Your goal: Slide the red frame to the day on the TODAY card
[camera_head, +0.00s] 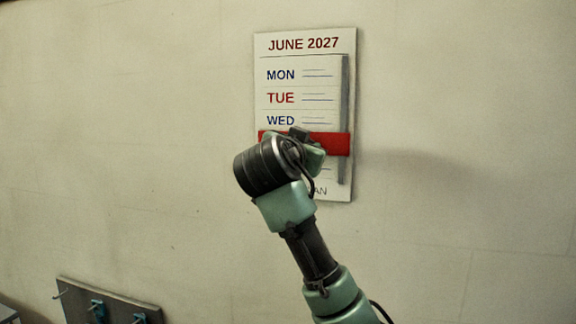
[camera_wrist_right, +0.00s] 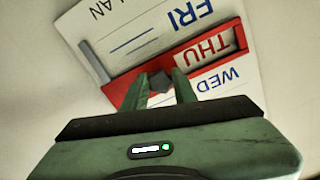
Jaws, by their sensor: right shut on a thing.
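My right gripper (camera_wrist_right: 160,77) is shut on the dark knob (camera_wrist_right: 159,84) of the frame. In the head view my right arm covers the frame's left part and the rows below. The TODAY card is not in view. My left gripper is not in view.
A dark vertical rail (camera_head: 345,85) runs down the board's right side. A dark panel with hooks and blue items (camera_head: 120,303) is at the lower left. The wall around the board is bare.

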